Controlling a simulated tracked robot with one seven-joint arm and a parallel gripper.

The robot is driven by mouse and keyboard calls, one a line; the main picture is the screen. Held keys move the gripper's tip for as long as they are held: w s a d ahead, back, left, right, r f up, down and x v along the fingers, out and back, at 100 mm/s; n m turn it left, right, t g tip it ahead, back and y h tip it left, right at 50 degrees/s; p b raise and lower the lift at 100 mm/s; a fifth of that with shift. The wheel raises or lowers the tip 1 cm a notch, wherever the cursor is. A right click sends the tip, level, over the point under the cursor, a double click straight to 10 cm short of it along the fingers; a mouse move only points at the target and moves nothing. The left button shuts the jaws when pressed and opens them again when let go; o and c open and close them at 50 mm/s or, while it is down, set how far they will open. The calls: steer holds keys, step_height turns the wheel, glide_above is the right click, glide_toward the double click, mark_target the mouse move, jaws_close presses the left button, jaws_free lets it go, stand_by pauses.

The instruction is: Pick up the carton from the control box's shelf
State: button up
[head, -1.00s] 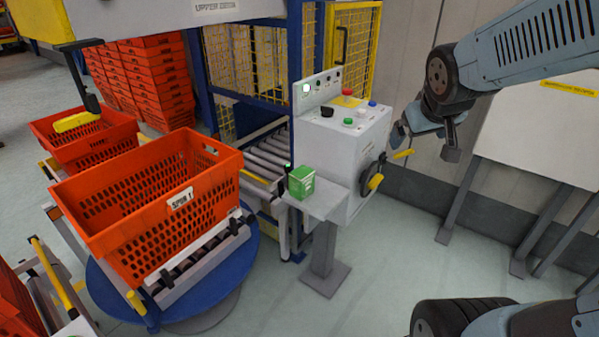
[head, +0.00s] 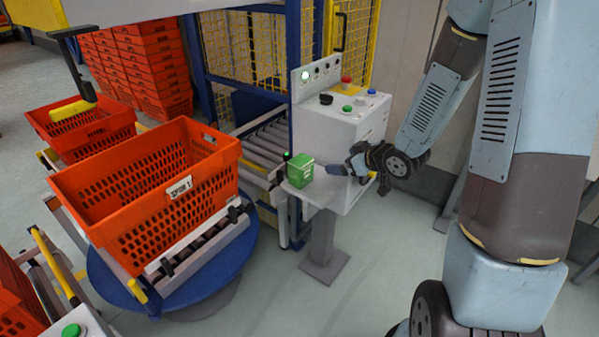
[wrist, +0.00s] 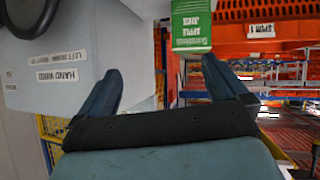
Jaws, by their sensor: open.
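The small green carton (head: 300,170) with a pale label stands on the shelf (head: 321,189) of the white control box (head: 340,128). My gripper (head: 338,169) is just right of the carton in the head view, low over the shelf and apart from it. In the wrist view my gripper (wrist: 166,82) is open and empty. The carton (wrist: 191,26) shows there beyond the fingertips, nearer the right finger, its print upside down and its far part cut off by the frame's edge.
The control box (wrist: 75,60) fills the wrist view's left side. An orange tote (head: 150,185) sits on a blue turntable left of the shelf. A roller conveyor (head: 268,146) and yellow mesh guard stand behind. Grey floor is clear in front.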

mark_target(307, 169)
steer(key=w+a+f+y, duration=0.1)
steer(key=a+f, duration=0.1)
steer(key=a, duration=0.1)
steer(key=w+a+f+y, duration=0.1)
steer(key=a+f, duration=0.1)
steer(key=a, duration=0.1)
steer(key=w+a+f, duration=0.1)
steer(key=a+f, duration=0.1)
steer(key=a, duration=0.1)
steer(key=shift+w+y, duration=0.35)
steer(key=shift+y, duration=0.05)
steer(key=shift+f+x, duration=0.2)
steer(key=shift+x, duration=2.65)
steer(key=shift+d, duration=0.15)
steer(key=c, duration=1.2)
